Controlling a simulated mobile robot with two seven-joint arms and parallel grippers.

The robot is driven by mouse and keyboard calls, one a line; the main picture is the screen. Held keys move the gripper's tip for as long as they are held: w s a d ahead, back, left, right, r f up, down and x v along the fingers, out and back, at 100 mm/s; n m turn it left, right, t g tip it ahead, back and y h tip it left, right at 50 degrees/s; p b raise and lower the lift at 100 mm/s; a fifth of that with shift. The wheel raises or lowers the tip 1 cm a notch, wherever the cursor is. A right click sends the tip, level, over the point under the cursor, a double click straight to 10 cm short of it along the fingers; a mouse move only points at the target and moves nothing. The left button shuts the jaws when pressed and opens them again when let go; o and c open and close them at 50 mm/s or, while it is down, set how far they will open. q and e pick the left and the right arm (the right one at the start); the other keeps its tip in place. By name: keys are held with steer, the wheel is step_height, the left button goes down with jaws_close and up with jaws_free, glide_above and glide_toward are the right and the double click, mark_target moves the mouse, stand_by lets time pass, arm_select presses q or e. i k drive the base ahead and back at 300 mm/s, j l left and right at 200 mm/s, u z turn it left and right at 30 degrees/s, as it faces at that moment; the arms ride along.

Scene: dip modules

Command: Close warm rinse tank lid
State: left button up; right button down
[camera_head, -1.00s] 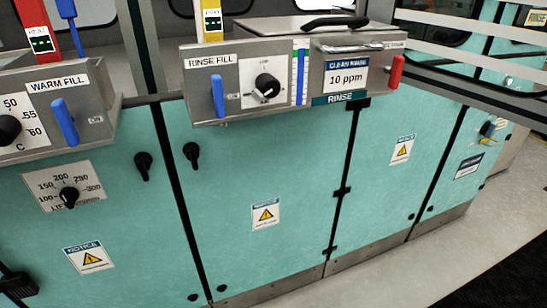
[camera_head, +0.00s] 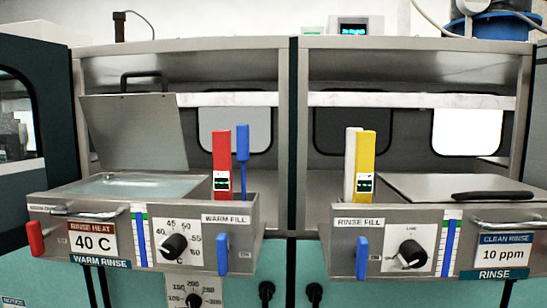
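The warm rinse tank lid (camera_head: 135,133) is a grey metal panel at the left. It stands raised and leans slightly back, with a black handle (camera_head: 143,76) at its top edge. Below it the warm rinse tank (camera_head: 130,186) is open and its liquid surface shows. The front panel reads "WARM RINSE" (camera_head: 101,262) and "40 C". Neither of my grippers is in view.
Red (camera_head: 221,160) and blue (camera_head: 242,150) upright levers stand right of the open tank. On the right, the rinse tank lid (camera_head: 455,187) lies flat and closed, with yellow (camera_head: 366,160) and white levers beside it. A metal frame with a central post (camera_head: 292,130) surrounds both tanks.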

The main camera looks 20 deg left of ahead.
mark_target(129, 131)
steer(key=u, duration=1.45)
steer(key=j+z, duration=0.2)
steer(key=j, duration=0.35)
